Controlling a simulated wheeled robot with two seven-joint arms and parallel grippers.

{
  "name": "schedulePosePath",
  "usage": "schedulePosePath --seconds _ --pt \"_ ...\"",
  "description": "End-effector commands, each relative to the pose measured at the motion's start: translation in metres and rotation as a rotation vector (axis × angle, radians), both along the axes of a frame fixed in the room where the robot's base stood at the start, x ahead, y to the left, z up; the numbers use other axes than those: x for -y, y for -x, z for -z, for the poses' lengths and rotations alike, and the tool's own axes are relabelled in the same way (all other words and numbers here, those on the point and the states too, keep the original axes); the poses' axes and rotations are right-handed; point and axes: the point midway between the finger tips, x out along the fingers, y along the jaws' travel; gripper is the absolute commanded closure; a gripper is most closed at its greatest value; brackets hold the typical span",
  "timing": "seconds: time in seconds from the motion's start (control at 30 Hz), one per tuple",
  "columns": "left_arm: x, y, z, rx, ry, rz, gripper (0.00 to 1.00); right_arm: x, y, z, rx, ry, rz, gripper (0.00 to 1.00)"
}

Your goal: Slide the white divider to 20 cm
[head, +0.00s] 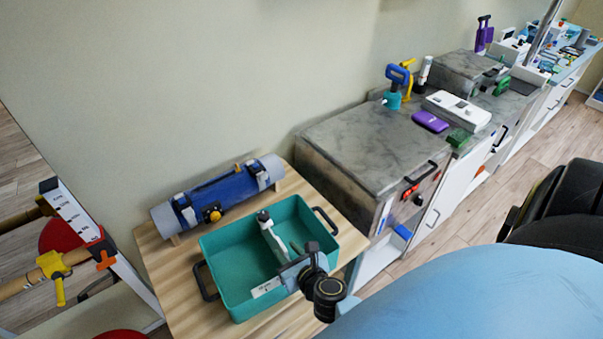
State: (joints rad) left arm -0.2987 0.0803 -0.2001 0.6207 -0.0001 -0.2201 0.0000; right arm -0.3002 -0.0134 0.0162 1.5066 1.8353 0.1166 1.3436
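A teal tray (222,285) with dark side handles stands on a wooden table. The white divider (270,233) stands inside it, with a dark piece at its far end. Its near end is partly hidden by my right gripper (289,252). My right gripper reaches over the tray's right part, close beside the divider's near end. I cannot tell whether it touches the divider or whether its fingers are open. A small white label (266,288) with faint marks is on the tray's near side; I cannot read it. My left gripper is not in view.
A blue roll (220,192) with straps lies behind the tray on the wooden table (160,270). A grey stone-topped cabinet (370,140) stands to the right. A large light-blue rounded surface (480,295) fills the lower right. A rack (75,225) stands at left.

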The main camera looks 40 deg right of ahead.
Motion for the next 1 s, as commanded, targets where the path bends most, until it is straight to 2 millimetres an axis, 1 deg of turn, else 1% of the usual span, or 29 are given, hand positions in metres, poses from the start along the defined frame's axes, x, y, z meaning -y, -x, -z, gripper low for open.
schedulePosePath --seconds 0.03,0.2,0.3,0.4,0.57,0.87,0.93,0.97,1.0 --pt "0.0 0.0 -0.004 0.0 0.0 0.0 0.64 -0.002 0.013 -0.006 -0.003 0.0 0.0 0.67" --pt "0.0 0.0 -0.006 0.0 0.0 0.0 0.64 -0.006 0.046 -0.018 -0.003 0.001 0.0 0.67" --pt "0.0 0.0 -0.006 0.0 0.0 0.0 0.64 -0.008 0.061 -0.025 -0.002 0.0 0.0 0.67" --pt "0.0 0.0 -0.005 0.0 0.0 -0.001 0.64 -0.01 0.071 -0.029 -0.002 0.0 0.0 0.67" --pt "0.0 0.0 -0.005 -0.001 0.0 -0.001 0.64 -0.011 0.079 -0.033 -0.001 -0.001 0.0 0.67" --pt "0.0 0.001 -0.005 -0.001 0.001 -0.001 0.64 -0.011 0.08 -0.033 0.0 0.0 0.0 0.67" --pt "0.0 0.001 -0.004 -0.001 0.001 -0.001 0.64 -0.012 0.08 -0.03 -0.006 0.012 -0.008 0.67" --pt "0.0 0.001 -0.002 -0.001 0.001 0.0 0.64 -0.013 0.081 -0.026 -0.011 0.029 -0.018 0.67" --pt "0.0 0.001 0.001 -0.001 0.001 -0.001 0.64 -0.014 0.081 -0.018 -0.024 0.062 -0.04 0.67"
